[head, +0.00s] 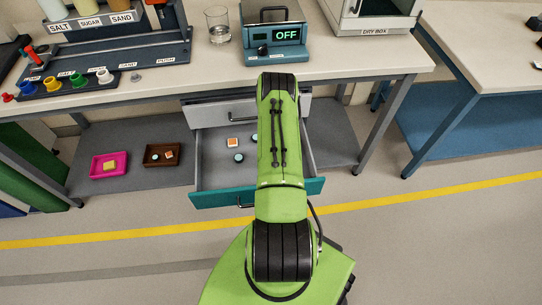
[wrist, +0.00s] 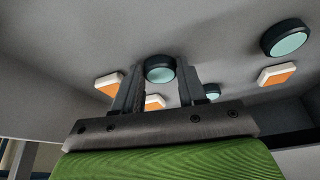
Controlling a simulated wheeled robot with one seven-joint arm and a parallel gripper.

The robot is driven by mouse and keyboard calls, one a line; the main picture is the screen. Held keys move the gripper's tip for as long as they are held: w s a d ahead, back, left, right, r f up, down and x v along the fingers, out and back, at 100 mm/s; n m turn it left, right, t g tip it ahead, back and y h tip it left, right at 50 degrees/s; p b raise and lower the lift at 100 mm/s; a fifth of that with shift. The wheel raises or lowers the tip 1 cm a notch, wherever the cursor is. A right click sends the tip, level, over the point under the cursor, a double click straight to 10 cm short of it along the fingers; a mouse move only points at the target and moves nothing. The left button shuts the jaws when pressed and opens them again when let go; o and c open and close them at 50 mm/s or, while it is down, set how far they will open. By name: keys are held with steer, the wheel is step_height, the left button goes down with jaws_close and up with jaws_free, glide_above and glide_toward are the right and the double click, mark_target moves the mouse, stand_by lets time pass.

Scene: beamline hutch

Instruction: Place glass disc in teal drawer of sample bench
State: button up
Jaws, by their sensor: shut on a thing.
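My gripper (wrist: 160,75) is shut on a glass disc (wrist: 160,67) with a dark rim and pale teal face, held between the fingertips. The teal drawer (head: 225,198) of the sample bench (head: 345,66) is pulled open. In the wrist view, its grey floor lies around the held disc; I cannot tell whether the disc touches it. In the head view my arm hides my gripper and the held disc. Two other glass discs, one at the upper right (wrist: 286,38) and one beside the right finger (wrist: 212,91), show in the wrist view.
Orange-topped, white-edged square pieces (wrist: 277,76) also lie in the drawer, one (head: 233,142) visible in the head view. A grey drawer (head: 215,114) sits above. A pink tray (head: 96,174) and a brown tray (head: 150,161) stand on the lower shelf to the left.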

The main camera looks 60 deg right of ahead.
steer(key=o, duration=1)
steer(key=p+v, duration=0.3)
steer(key=v, duration=0.9)
steer(key=w+a+r+n+t, duration=0.1)
steer(key=w+a+r+n, duration=0.15)
steer(key=a+r, duration=0.45)
steer(key=w+a+r+n+y, duration=0.1)
steer(key=w+a+r, duration=0.2)
steer(key=r, duration=0.8)
steer(key=w+a+r+n+t, duration=0.1)
steer(key=w+a+r+n, duration=0.15)
steer(key=a+r, duration=0.45)
steer(key=s+a+r+n+t+y, duration=0.15)
steer(key=s+a+r, duration=0.25)
steer(key=a+r, duration=0.5)
steer(key=s+a+r+n, duration=0.1)
steer(key=s+a, duration=0.1)
steer(key=s, duration=0.2)
steer(key=s+a+r+n+y, duration=0.1)
steer(key=s+a+r+n, duration=0.1)
steer(key=s, duration=0.1)
steer(key=s+a+r+n, duration=0.1)
steer(key=s+a+r, duration=0.1)
steer(key=s, duration=0.2)
steer(key=shift+s+a+r+n, duration=0.2)
steer(key=shift+s+a+n, duration=0.05)
steer(key=shift+s+a, duration=0.05)
